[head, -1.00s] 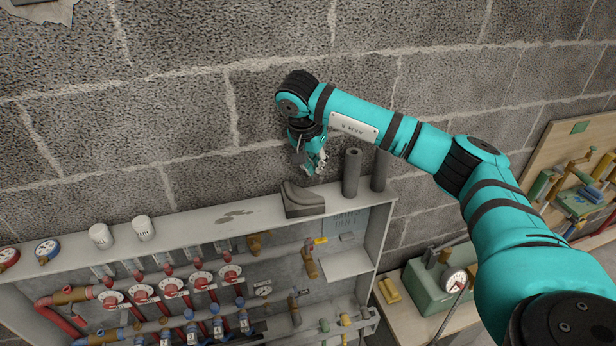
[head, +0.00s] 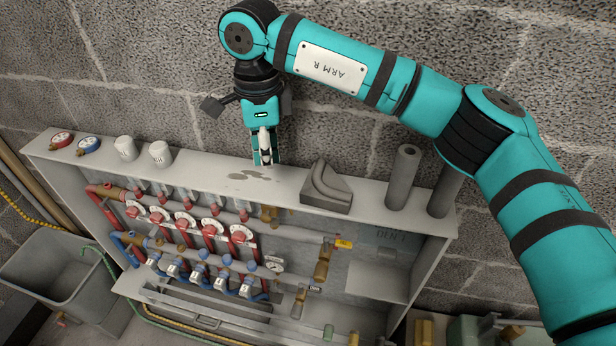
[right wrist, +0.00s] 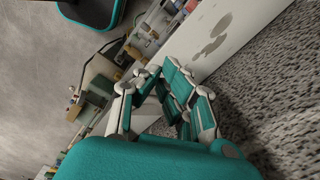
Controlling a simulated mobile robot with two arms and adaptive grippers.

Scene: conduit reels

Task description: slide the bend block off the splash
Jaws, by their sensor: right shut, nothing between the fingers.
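The grey bend block (head: 325,188), with a curved groove, sits on the white top of the pipe cabinet (head: 205,170). The splash (head: 248,175) is a dark wet-looking patch on that top, left of the block, with bare surface between them. My right gripper (head: 264,160) points down just behind the splash, left of the block and apart from it. It is shut and empty. In the right wrist view the splash (right wrist: 213,40) shows beyond my fingers; the block is not clearly visible there. My left gripper is out of view.
Two grey tubes (head: 403,178) stand upright right of the block. The block wall (head: 130,60) rises behind.

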